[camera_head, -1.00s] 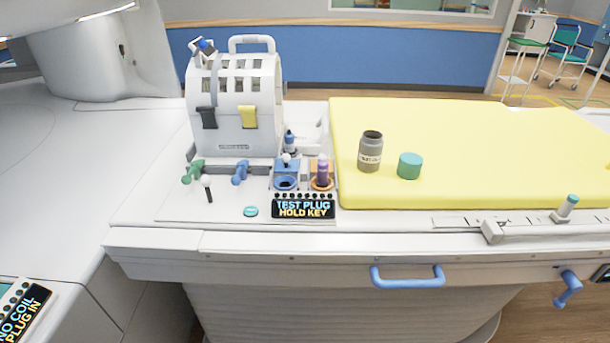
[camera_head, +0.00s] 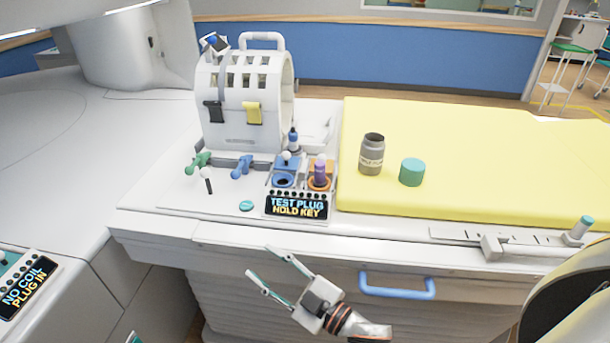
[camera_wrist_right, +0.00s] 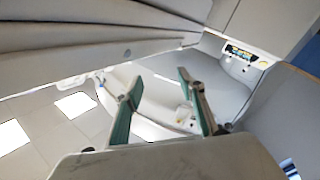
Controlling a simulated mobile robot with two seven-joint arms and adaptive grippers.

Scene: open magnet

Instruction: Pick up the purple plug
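The purple plug (camera_head: 320,172) stands upright in the orange-ringed socket (camera_head: 319,185) of the small panel on the table, above the "TEST PLUG HOLD KEY" display (camera_head: 297,207). My right gripper (camera_head: 270,269) is in the head view, below the panel and in front of the table's side. Its two fingers are spread apart with nothing between them. In the right wrist view the open fingers (camera_wrist_right: 162,88) show too, with no plug between them. My left gripper is not in view.
A white coil housing (camera_head: 243,105) stands behind left. A grey bottle (camera_head: 371,156) and teal lid (camera_head: 412,172) are on the yellow mattress (camera_head: 470,140). A blue handle (camera_head: 397,288) juts from the table side.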

